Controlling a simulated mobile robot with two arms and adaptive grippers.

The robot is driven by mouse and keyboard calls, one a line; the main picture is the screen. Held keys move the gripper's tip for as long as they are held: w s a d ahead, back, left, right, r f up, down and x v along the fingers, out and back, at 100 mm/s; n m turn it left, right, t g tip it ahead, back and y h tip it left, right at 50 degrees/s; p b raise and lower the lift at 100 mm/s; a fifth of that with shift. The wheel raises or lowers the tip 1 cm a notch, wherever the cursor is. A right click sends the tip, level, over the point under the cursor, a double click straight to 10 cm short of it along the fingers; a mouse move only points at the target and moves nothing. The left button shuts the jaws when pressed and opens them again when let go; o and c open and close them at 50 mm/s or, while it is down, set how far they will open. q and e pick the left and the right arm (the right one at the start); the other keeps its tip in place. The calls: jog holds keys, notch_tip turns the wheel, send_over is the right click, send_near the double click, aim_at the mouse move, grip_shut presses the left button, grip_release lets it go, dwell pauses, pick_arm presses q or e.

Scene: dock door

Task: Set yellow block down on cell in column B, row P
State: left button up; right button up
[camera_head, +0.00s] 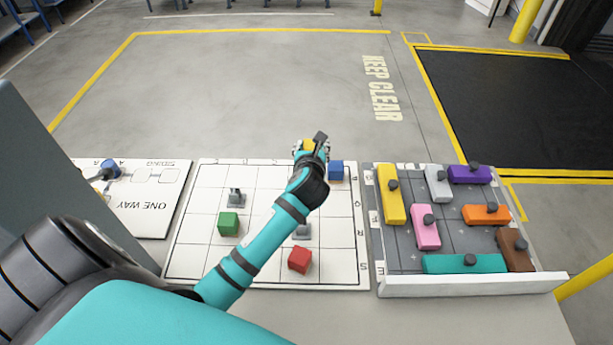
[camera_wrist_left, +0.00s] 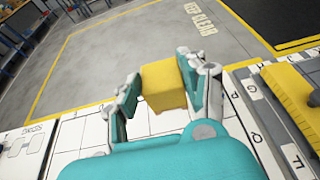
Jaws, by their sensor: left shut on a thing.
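The yellow block (camera_head: 309,144) is held in my left gripper (camera_head: 311,147), at the far edge of the white lettered grid board (camera_head: 190,250). In the left wrist view the yellow block (camera_wrist_left: 163,86) sits between the two fingers of the left gripper (camera_wrist_left: 160,90). The fingers close on it from both sides. Whether its underside touches anything cannot be seen. The letters Q, R and S run down the board's right side; my arm covers part of the far row and middle cells. My right gripper is not in view.
The board also holds a blue block (camera_head: 336,170) just right of my gripper, a green block (camera_head: 229,223), a red block (camera_head: 299,259) and small grey pieces (camera_head: 236,197). Right is a grey tray (camera_head: 470,285) of coloured bars; left is a ONE WAY board (camera_head: 145,222).

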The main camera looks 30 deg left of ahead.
aim_at(304, 145)
pick_arm(q)
jog(key=a, duration=0.1)
jog(key=w+a, duration=0.1)
jog(key=a+f, duration=0.1)
jog(key=shift+w+a+f, duration=0.1)
jog(key=shift+w+a, duration=0.05)
jog(key=shift+w, duration=0.15)
jog(key=shift+w+a+f, duration=0.1)
jog(key=shift+a+f, duration=0.05)
jog(key=shift+f, duration=2.35)
jog(key=shift+a+f, duration=0.1)
jog(key=shift+f, duration=2.4)
jog(key=shift+f, duration=0.1)
jog(key=o, duration=1.2)
